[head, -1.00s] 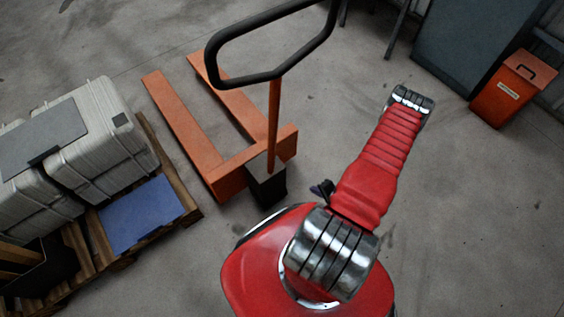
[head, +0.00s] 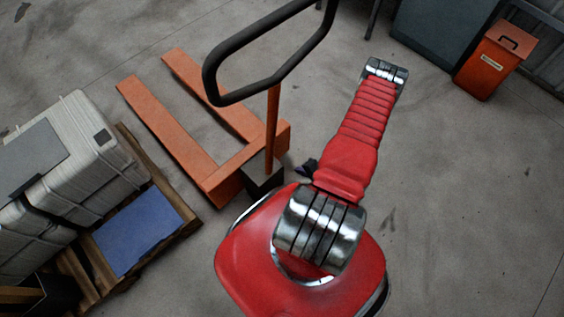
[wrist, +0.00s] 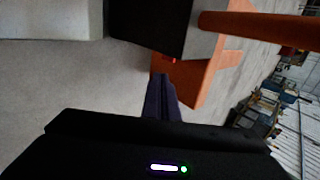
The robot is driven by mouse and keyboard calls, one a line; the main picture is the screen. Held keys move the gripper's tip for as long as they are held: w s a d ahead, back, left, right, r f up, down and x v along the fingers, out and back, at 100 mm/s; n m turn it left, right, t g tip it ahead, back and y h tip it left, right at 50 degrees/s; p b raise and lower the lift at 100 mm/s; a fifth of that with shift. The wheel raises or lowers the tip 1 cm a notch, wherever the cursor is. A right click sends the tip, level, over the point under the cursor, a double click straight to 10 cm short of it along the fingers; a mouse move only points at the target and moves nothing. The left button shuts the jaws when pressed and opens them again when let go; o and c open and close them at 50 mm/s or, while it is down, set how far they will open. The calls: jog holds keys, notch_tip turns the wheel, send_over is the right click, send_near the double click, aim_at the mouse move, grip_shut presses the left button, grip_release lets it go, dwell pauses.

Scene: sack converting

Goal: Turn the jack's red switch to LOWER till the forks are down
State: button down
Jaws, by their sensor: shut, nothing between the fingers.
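The orange pallet jack (head: 228,168) stands ahead of me, its two forks pointing to the upper left in the head view. Its black loop handle (head: 232,98) rises on an orange shaft above a black block (head: 262,184). The black block shows in the wrist view (wrist: 160,28), with a small bright red spot, likely the red switch (wrist: 172,60), at its lower edge. My gripper (head: 306,168) is just right of the block, mostly hidden behind my arm. In the wrist view its dark fingers (wrist: 162,92) are together, empty, pointing towards the red spot. I cannot tell whether they touch it.
A wooden pallet (head: 165,235) with grey cases (head: 85,150) and a blue sheet (head: 140,228) stands left of the jack. An orange bin (head: 490,65) is at the upper right. The floor right of my arm is clear.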

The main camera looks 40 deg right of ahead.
jog(key=shift+w+f, duration=0.1)
jog(key=shift+w, duration=0.05)
jog(key=w+r+x, duration=0.1)
jog(key=w+x, duration=0.1)
jog(key=x, duration=1.1)
jog(key=shift+r, duration=0.35)
jog(key=shift+s+a, duration=0.1)
